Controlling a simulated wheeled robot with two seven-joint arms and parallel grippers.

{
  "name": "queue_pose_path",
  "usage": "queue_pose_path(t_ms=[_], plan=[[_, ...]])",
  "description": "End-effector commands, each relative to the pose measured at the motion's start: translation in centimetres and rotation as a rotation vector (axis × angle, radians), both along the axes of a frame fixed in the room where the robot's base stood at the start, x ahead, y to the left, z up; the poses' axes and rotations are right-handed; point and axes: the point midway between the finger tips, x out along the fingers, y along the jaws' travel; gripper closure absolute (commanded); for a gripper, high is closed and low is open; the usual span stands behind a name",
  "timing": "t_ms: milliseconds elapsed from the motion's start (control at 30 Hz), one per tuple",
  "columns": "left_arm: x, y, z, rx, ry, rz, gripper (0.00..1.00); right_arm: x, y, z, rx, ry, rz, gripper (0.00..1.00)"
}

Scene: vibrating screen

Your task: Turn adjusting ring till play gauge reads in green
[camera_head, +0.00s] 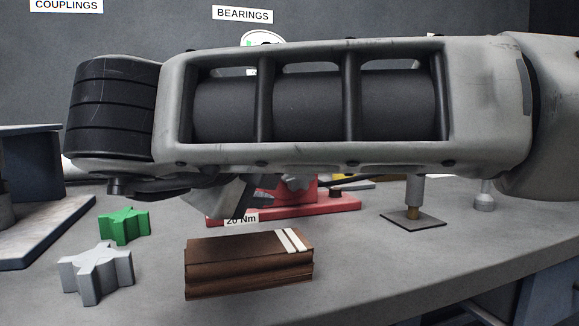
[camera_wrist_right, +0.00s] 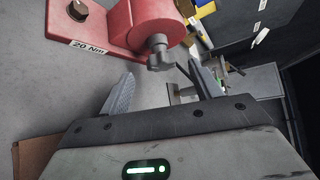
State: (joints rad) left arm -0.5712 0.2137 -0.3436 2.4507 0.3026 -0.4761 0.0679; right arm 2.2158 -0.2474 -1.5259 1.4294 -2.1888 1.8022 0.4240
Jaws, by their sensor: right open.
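My right arm crosses the whole head view and hides much of the bench behind it. My right gripper (camera_wrist_right: 162,70) is open in the right wrist view, with nothing between its fingers. Beyond its fingertips is a grey metal knob-like end (camera_wrist_right: 160,52) on a red fixture (camera_wrist_right: 115,28) labelled 20 Nm. The red fixture also shows partly below my arm in the head view (camera_head: 345,203). A white round face with a green mark (camera_head: 262,38), possibly the gauge, peeks out above my arm; its reading is hidden. I cannot make out the adjusting ring for certain. My left gripper is not in view.
A brown block with white stripes (camera_head: 240,268) lies at the bench front. A green star-shaped piece (camera_head: 123,226) and a grey one (camera_head: 95,275) lie left of it. A small post on a dark plate (camera_head: 413,218) stands right. The right front bench is clear.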

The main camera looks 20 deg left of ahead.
Motion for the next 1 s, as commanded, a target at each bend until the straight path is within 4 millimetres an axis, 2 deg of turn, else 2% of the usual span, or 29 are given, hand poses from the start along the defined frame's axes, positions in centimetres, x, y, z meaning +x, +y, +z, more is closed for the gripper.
queue_pose_path(t_ms=[33, 200, 400, 600, 867, 1000], plan=[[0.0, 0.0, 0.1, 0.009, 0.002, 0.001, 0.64, -1.4, 0.3, 0.7, -0.002, -0.002, 0.005, 0.36], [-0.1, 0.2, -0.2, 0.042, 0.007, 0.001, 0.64, -5.1, 0.8, 1.8, -0.001, -0.003, 0.002, 0.36], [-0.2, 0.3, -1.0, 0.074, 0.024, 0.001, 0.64, -8.1, 1.2, 2.7, 0.001, -0.003, 0.001, 0.36], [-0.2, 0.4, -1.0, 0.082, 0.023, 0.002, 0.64, -9.2, 1.3, 2.9, 0.000, -0.002, -0.001, 0.36], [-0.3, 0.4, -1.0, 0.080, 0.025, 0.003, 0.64, -9.2, 1.3, 3.0, 0.001, -0.001, -0.001, 0.36], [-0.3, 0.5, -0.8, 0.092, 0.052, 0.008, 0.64, -9.2, 1.3, 4.2, 0.001, -0.001, -0.001, 0.36]])
